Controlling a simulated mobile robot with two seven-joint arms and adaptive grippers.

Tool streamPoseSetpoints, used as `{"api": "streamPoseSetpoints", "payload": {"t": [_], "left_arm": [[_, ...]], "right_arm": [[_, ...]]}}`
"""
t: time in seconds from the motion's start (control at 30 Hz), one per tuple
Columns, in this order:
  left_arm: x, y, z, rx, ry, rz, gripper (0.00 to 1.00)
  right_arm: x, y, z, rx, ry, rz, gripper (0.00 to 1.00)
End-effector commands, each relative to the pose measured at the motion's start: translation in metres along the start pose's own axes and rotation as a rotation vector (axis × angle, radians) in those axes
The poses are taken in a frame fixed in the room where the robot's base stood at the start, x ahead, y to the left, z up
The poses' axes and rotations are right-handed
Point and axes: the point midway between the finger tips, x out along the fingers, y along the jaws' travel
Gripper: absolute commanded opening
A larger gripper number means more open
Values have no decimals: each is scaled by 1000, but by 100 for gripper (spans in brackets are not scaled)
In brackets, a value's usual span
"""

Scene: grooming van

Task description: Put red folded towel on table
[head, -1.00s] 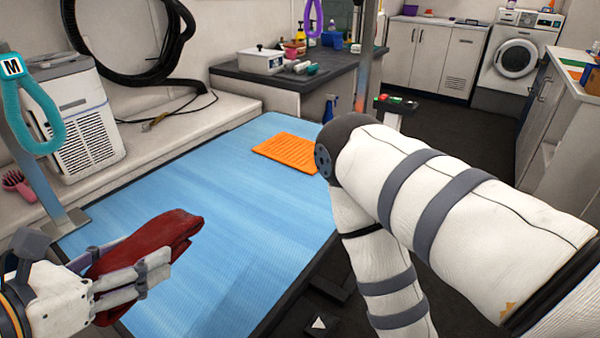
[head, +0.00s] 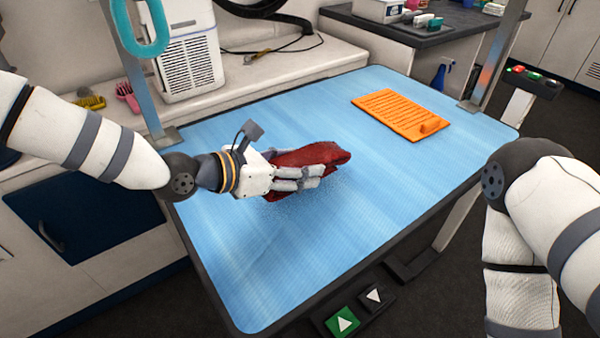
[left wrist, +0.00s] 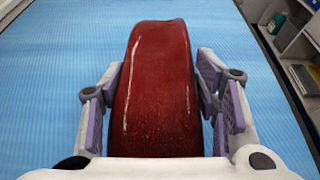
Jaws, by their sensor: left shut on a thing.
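The red folded towel (head: 325,156) is held by my left gripper (head: 300,178) over the blue-topped table (head: 330,235). My left gripper is shut on the towel, with fingers on both sides of it. In the left wrist view the towel (left wrist: 157,90) stands between the finger pads, with the blue table top (left wrist: 60,60) around and beyond it. A faint shadow lies under the towel; I cannot tell whether it touches the table. My right arm comes in at the right, but its gripper is out of view.
An orange ridged mat (head: 400,114) lies on the far part of the table. Metal posts (head: 135,75) rise at the table's edges, and a turquoise loop (head: 153,30) hangs at the left one. The near and right parts of the table top are clear.

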Motion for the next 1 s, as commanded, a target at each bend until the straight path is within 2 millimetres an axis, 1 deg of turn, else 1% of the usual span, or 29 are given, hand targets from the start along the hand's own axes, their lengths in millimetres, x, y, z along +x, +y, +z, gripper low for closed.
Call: {"api": "streamPoseSetpoints", "payload": {"t": [0.03,0.1,0.17,0.3,0.33,0.5,0.67,0.7,0.73,0.77,1.0], "left_arm": [[5,2,-5,-2,0,-2,28],[9,5,-5,0,-3,0,28],[15,9,-10,-1,-3,0,28],[26,8,-34,-1,-1,-1,28],[27,9,-36,1,-3,-1,28],[25,9,-32,7,-8,2,28],[26,9,-34,8,-7,2,28],[26,9,-34,8,-8,2,65],[26,9,-34,8,-7,2,72],[26,9,-34,7,-7,2,76],[26,9,-34,7,-7,2,76]], "right_arm": [[5,0,2,0,-12,1,40],[7,0,4,-1,-19,1,40],[12,0,6,-1,-32,2,40],[21,1,11,-1,-55,3,40],[22,1,11,-2,-57,3,40],[19,1,10,-2,-51,3,40],[19,1,10,-2,-50,3,40],[19,1,10,-2,-50,3,40],[19,1,10,-2,-50,3,40],[19,1,10,-2,-50,3,40],[19,1,10,-2,-50,3,40]]}}
